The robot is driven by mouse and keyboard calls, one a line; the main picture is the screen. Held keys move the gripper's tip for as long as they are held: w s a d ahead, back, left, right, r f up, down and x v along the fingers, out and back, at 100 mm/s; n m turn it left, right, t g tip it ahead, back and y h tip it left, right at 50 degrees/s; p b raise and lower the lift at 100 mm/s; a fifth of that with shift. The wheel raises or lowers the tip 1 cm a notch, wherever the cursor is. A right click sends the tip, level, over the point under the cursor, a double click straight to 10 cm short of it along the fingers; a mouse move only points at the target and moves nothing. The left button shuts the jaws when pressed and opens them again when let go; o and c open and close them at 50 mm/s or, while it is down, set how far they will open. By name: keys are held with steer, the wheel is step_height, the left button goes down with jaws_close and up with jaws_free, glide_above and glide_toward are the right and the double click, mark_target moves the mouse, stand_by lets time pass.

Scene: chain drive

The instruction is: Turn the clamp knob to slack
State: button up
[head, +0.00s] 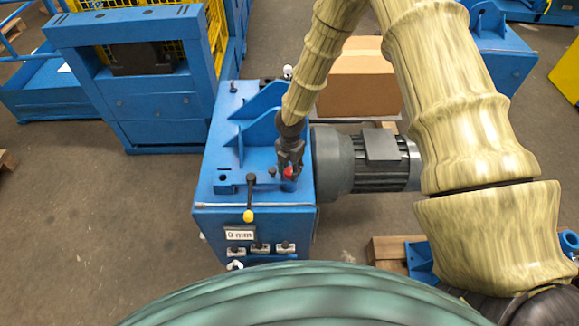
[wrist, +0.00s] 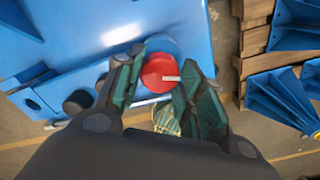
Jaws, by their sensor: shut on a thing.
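The clamp knob is a round red knob (head: 289,173) on top of the blue machine housing, near its right edge. In the wrist view the red knob (wrist: 157,73) sits between the two fingers and carries a short pale pointer on its face. My gripper (head: 290,158) points down at it from above and is shut on it. In the wrist view my gripper (wrist: 160,78) has one green-padded finger on each side of the knob. The head view hides part of the knob behind the fingers.
A lever with a yellow end (head: 249,214) stands at the housing front, above a "0 mm" label (head: 239,235). A grey motor (head: 370,162) juts out right. A cardboard box (head: 358,80) is behind. Pallet wood and blue brackets (wrist: 280,100) lie to the right.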

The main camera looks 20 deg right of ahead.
steer(key=shift+w+r+n, duration=0.1)
steer(key=shift+w+n, duration=0.05)
steer(key=shift+n, duration=0.45)
steer(key=o, duration=0.7)
steer(key=shift+o, duration=0.2)
